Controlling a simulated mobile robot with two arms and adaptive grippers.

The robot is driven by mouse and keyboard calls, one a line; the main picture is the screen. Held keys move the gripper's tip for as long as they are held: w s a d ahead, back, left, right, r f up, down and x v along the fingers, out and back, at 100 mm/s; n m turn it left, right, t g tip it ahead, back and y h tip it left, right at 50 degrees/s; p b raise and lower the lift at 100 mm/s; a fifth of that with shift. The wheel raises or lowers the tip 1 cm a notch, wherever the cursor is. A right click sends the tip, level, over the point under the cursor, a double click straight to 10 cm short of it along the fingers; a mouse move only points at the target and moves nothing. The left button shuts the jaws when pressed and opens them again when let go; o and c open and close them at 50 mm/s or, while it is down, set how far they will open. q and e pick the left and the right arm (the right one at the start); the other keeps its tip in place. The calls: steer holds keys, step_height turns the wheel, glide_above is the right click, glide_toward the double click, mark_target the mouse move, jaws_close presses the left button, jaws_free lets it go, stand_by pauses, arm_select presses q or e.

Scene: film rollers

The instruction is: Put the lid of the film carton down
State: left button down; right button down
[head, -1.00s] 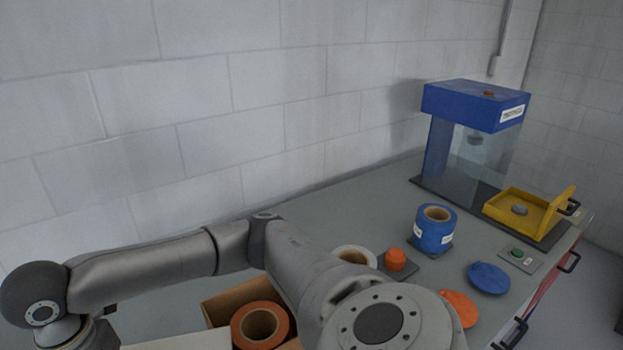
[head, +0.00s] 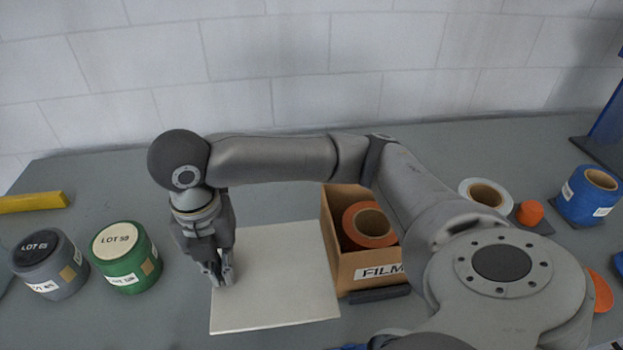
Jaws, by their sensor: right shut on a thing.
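The lid (head: 285,275) is a flat whitish square panel to the left of the film carton. My right gripper (head: 222,280) comes down over its left part and is shut on it near the left edge. I cannot tell whether the lid touches the table or is held just above it. The film carton (head: 368,266) is an open brown box labelled FILM, with an orange film roll (head: 370,226) in it. My right arm hides the carton's right part. My left gripper is not in view.
A green roll (head: 126,258) and a grey roll (head: 50,265) marked with lot labels stand at left. A yellow bar (head: 32,202) lies behind them. A white roll (head: 487,194), an orange knob (head: 529,212) and a blue roll (head: 588,196) stand at right. The table (head: 110,190) behind is clear.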

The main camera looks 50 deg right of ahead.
steer(key=w+d+f, duration=0.1)
steer(key=w+f, duration=0.2)
steer(key=w, duration=0.1)
steer(key=w+d+f, duration=0.1)
steer(key=w+f, duration=0.2)
steer(key=w, duration=0.1)
steer(key=w+d+f+p, duration=0.1)
steer(key=w+f, duration=0.2)
steer(key=w, duration=0.1)
steer(key=shift+w+d, duration=0.1)
steer(key=shift+w, duration=0.25)
steer(key=shift+w+f, duration=0.3)
steer(key=shift+f, duration=0.05)
step_height(320, 180, down, 3)
steer(key=shift+w+d+f+p, duration=0.15)
steer(key=shift+f+p, duration=0.05)
steer(key=shift+p, duration=0.25)
